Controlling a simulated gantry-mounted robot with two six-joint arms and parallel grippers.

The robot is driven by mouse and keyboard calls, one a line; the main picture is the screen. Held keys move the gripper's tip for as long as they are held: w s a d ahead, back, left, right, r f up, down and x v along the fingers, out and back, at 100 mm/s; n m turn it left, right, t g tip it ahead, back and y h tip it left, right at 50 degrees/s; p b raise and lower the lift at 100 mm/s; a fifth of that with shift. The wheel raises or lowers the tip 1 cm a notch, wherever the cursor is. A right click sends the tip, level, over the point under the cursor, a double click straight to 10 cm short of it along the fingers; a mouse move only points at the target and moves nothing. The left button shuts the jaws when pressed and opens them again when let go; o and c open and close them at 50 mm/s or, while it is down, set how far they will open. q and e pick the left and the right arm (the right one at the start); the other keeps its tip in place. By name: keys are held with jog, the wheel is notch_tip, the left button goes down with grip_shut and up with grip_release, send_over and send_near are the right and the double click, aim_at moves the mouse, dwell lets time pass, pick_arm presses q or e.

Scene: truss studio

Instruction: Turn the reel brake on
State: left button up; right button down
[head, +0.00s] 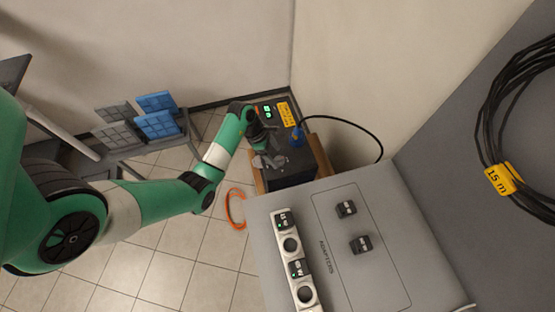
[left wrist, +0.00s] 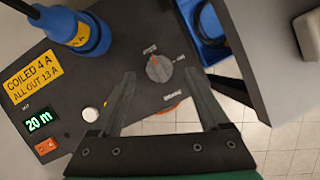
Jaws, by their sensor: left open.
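The reel's dark box (head: 290,180) stands in the corner; its top panel (left wrist: 90,65) fills much of the left wrist view. A round grey knob (left wrist: 158,69) with an orange mark sits on the panel, with small labels around it and the word BRAKE below it. The orange mark lies on the knob's upper part in that view; I cannot tell surely which label it points to. My left gripper (head: 268,160) is open above the panel. In the left wrist view its fingers stand on either side of the knob, apart from it. My right gripper is out of view.
A blue plug (left wrist: 88,35) with a black cable, a yellow label (left wrist: 32,76), a green display reading 20 m (left wrist: 38,121), a white button (left wrist: 90,114) and an orange switch (left wrist: 46,145) share the panel. A grey adapter cabinet (head: 375,240) stands close in front.

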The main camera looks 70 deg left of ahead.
aim_at(279, 160)
pick_arm(q)
jog(key=shift+b+x, duration=0.3)
jog(key=shift+x, duration=1.05)
grip_shut()
